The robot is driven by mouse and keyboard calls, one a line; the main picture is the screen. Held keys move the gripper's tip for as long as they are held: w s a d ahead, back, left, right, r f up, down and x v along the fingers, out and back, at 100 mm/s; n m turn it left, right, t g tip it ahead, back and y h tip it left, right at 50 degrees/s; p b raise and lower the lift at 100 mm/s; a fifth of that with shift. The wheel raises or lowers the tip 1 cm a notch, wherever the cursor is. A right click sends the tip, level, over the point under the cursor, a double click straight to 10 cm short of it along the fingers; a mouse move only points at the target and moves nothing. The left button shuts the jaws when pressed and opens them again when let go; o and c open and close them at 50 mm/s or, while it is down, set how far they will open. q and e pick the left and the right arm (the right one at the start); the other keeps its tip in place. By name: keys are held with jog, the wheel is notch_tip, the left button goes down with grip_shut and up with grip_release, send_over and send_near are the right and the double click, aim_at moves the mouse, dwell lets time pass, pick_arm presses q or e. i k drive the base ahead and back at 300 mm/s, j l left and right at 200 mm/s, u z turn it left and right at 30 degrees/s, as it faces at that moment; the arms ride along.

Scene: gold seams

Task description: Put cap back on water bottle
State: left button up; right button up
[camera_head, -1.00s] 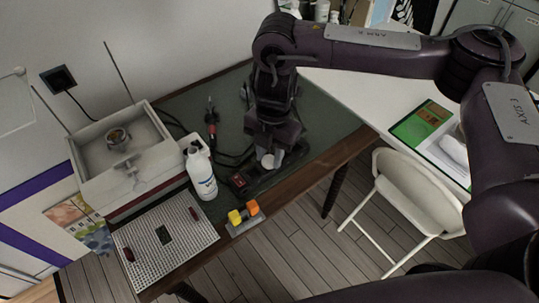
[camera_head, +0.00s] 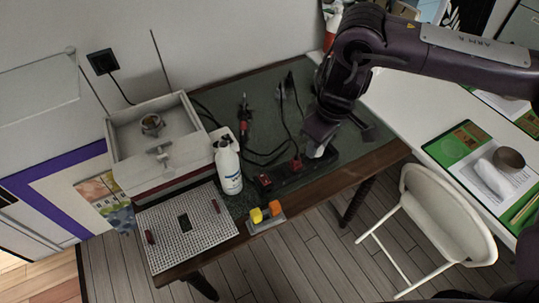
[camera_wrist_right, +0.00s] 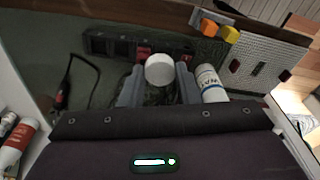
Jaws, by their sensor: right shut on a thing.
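The water bottle (camera_head: 228,172) is white with a printed label and stands upright on the green bench mat beside the metal box. Its top is too small to read clearly. In the right wrist view the bottle (camera_wrist_right: 211,84) stands just right of my fingers. My right gripper (camera_wrist_right: 160,82) is shut on the round white cap (camera_wrist_right: 160,69), which sits between its two grey fingertips. In the head view my right gripper (camera_head: 320,145) is right of the bottle, over the right part of the mat, clearly apart from the bottle. My left gripper is not in view.
A dark power strip (camera_head: 305,172) with red parts and cables lies between bottle and gripper. The open metal box (camera_head: 160,145), perforated plate (camera_head: 187,232) and yellow-orange blocks (camera_head: 266,212) surround the bottle. A white chair (camera_head: 440,215) stands right of the bench.

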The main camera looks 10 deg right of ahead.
aim_at(227, 161)
jog(key=i+l, duration=0.45)
jog(key=l, duration=0.2)
jog(key=u, duration=1.25)
